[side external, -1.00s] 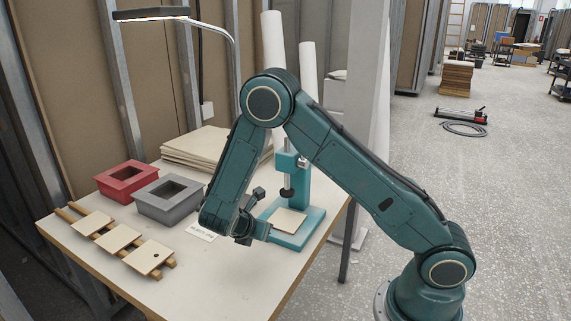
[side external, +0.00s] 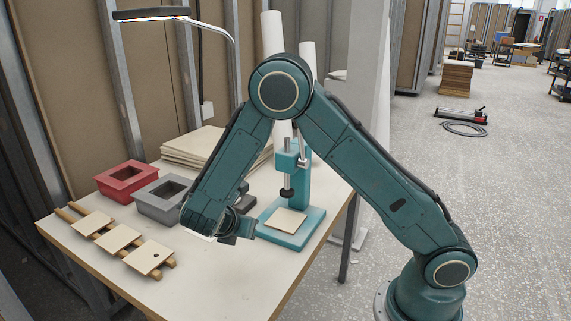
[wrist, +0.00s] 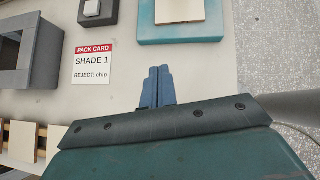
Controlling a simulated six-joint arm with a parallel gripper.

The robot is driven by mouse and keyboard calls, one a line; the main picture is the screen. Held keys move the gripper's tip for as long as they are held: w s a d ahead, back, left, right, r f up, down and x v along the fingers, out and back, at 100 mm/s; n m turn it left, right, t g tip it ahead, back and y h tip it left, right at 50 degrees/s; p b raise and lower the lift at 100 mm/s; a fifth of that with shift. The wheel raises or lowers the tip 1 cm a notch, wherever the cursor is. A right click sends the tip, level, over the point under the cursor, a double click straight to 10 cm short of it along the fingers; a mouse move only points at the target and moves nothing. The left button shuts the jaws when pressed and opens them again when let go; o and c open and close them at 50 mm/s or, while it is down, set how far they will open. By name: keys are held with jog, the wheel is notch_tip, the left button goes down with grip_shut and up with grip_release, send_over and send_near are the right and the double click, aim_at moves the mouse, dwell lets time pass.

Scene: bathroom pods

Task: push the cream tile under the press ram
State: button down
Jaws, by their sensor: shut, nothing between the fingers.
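The cream tile (side external: 285,221) lies flat on the base (side external: 303,238) of the teal press, in front of the upright. The dark press ram (side external: 287,193) is raised above the base. From this angle I cannot tell how much of the tile is beneath it. In the wrist view, part of the tile (wrist: 180,10) shows at the top edge on the teal base (wrist: 181,33). My gripper (wrist: 160,70) is shut and empty, with its fingers pointing towards the base and short of it. In the side view, my gripper (side external: 243,229) is low over the table, left of the base.
A red box (side external: 127,181) and a grey box (side external: 164,198) stand at the left. Several cream tiles (side external: 119,237) lie on wooden rails; one has a dark spot. A pack card (wrist: 94,64) reads "SHADE 1, REJECT: chip". Large sheets (side external: 200,147) are stacked behind.

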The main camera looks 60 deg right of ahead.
aim_at(266, 222)
jog(key=x, duration=1)
jog(key=shift+s, duration=0.1)
jog(key=shift+d, duration=1.1)
jog(key=shift+w+d, duration=0.2)
jog(key=shift+d, duration=0.25)
jog(key=shift+w+d, duration=0.2)
jog(key=shift+d, duration=0.3)
jog(key=shift+w+d, duration=0.15)
jog(key=shift+d, duration=0.8)
jog(key=shift+a, duration=0.15)
